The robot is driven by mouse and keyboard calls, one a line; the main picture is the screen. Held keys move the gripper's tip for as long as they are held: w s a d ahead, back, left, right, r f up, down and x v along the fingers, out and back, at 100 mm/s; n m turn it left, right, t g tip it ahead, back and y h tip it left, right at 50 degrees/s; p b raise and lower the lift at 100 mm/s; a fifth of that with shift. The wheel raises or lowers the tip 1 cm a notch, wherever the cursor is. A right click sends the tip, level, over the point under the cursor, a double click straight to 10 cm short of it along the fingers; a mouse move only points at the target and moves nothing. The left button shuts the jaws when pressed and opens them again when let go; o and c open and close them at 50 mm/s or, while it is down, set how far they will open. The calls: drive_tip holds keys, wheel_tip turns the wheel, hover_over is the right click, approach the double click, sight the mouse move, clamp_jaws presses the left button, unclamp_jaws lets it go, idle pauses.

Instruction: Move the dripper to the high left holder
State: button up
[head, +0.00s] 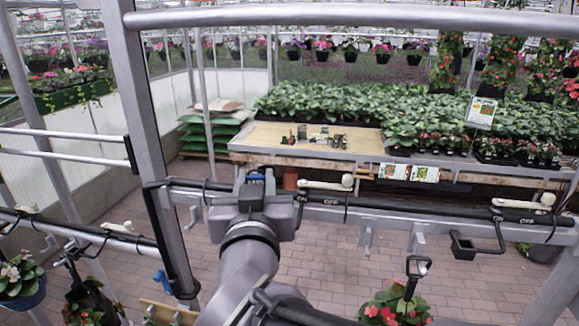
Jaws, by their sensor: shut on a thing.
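My gripper (256,180) is in the middle of the head view, seen from behind, with its fingers pointing away from me. It is at the height of the long dark pipe (390,214) that runs across the metal frame. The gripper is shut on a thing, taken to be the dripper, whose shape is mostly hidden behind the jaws. A small blue patch shows between the fingers. I cannot tell whether the held thing touches the pipe. Grey hook-like holders (367,240) hang below the pipe, and another pale holder (193,213) is left of my gripper.
A metal post (140,120) stands close on the left. A top rail (350,17) crosses above. A black cup-shaped part (462,246) hangs at the right. Red-flowered plants (390,308) hang below. A plant table (305,137) stands beyond. Brick floor shows below the pipe.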

drive_tip(key=shift+w, duration=0.1)
idle(0.4)
drive_tip(key=shift+f+b, duration=1.5)
drive_tip(key=shift+b, duration=0.05)
drive_tip(key=shift+f, duration=0.1)
drive_tip(key=shift+f+b, duration=1.45)
drive_tip(key=shift+b, duration=0.1)
drive_tip(key=o, duration=1)
drive_tip(key=shift+r, duration=0.1)
drive_tip(key=shift+o, duration=0.2)
drive_tip(key=s+d, duration=0.2)
drive_tip(key=s, duration=1.5)
drive_tip(key=shift+s+b, duration=0.2)
drive_tip(key=shift+b, duration=0.15)
